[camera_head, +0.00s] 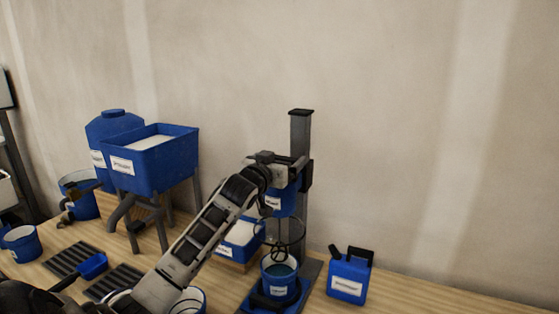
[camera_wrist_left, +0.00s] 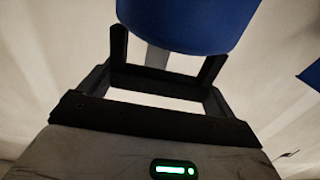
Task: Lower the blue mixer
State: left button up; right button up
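The blue mixer (camera_head: 287,201) is mounted on a dark upright post (camera_head: 301,132) on a blue base. Its wire whisk hangs just above, or partly into, a blue bucket (camera_head: 279,281) with a bluish content; I cannot tell which. My left gripper (camera_head: 281,162) is up at the mixer's head, in front of the post. In the left wrist view the fingers of my left gripper (camera_wrist_left: 165,62) stand apart, with the mixer's blue body (camera_wrist_left: 185,22) just past their tips. I cannot tell whether they touch it. My right gripper is not in view.
A blue canister (camera_head: 349,276) stands right of the mixer. A blue hopper (camera_head: 153,168) on legs, a blue tank (camera_head: 112,124) and several buckets stand on the left. A blue box (camera_head: 239,240) with white content sits behind my left arm. The wooden table (camera_head: 420,297) is clear at right.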

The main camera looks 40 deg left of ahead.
aim_at(279, 205)
pick_arm(q)
notch_tip(279, 205, down, 12)
jog(key=b, duration=0.5)
jog(key=shift+f, duration=0.7)
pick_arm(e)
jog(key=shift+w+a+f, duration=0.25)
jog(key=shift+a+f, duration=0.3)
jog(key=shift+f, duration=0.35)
pick_arm(q)
jog(key=o, duration=1.1)
jog(key=shift+s, duration=0.1)
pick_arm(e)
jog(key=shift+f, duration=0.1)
pick_arm(q)
jog(key=v, duration=1.5)
jog(key=shift+s+b, duration=0.3)
jog(key=shift+s, duration=0.05)
jog(key=shift+d, duration=0.1)
